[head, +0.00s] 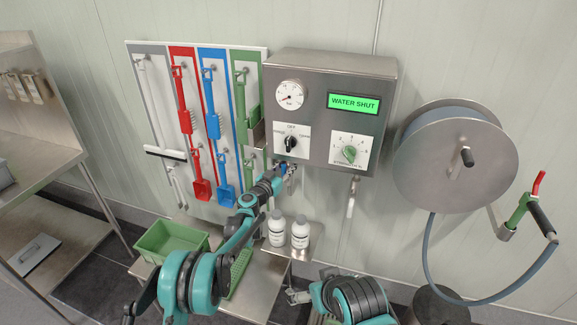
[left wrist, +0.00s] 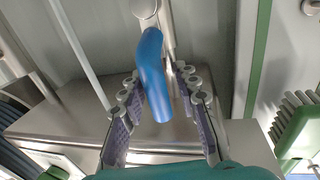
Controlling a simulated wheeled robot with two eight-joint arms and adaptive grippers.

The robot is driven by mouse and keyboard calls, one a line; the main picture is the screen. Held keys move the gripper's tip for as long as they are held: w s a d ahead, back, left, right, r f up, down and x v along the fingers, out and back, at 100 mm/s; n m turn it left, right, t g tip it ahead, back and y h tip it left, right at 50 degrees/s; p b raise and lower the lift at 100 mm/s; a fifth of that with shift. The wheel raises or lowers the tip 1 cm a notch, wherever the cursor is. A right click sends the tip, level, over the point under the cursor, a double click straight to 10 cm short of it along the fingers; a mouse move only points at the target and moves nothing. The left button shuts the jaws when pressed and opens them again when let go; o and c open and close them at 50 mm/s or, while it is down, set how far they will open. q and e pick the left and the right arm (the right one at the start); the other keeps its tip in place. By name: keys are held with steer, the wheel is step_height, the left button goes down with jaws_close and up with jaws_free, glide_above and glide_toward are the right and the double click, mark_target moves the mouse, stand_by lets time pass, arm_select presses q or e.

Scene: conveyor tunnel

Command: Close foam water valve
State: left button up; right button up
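A steel control box (head: 330,105) hangs on the wall, and its green display (head: 354,103) reads "WATER SHUT". The valve's blue handle (left wrist: 153,75) sits on a metal pipe fitting (left wrist: 146,10), under the box's lower left edge in the head view. My left gripper (left wrist: 161,110) is open, with one finger on each side of the blue handle. Gaps show between handle and fingers. In the head view, my left gripper (head: 288,172) largely hides the handle. My right gripper (head: 297,297) is low at the bottom centre, apart from the valve; its fingers are unclear.
A tool board (head: 155,105) with brushes and scrapers hangs left of the box. White bottles (head: 299,233) and a green crate (head: 151,237) are below. A hose reel (head: 455,165) is at right. Another hanging pipe (head: 351,200) is right of the valve.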

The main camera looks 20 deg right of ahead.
arm_select(q)
steer(key=shift+w+d, duration=0.4)
jaws_close()
steer(key=shift+a, duration=0.1)
steer(key=w+a+f+n+t+b, duration=0.2)
steer(key=a+f+n+b, duration=0.1)
steer(key=n, duration=0.7)
steer(key=w+a+f+n+t+y+b, duration=0.1)
steer(key=w+a+f+n+t+b, duration=0.1)
steer(key=n, duration=0.8)
steer(key=shift+w+a+f+y+b, duration=0.3)
steer(key=shift+a+f+b, duration=0.65)
steer(key=shift+b, duration=0.4)
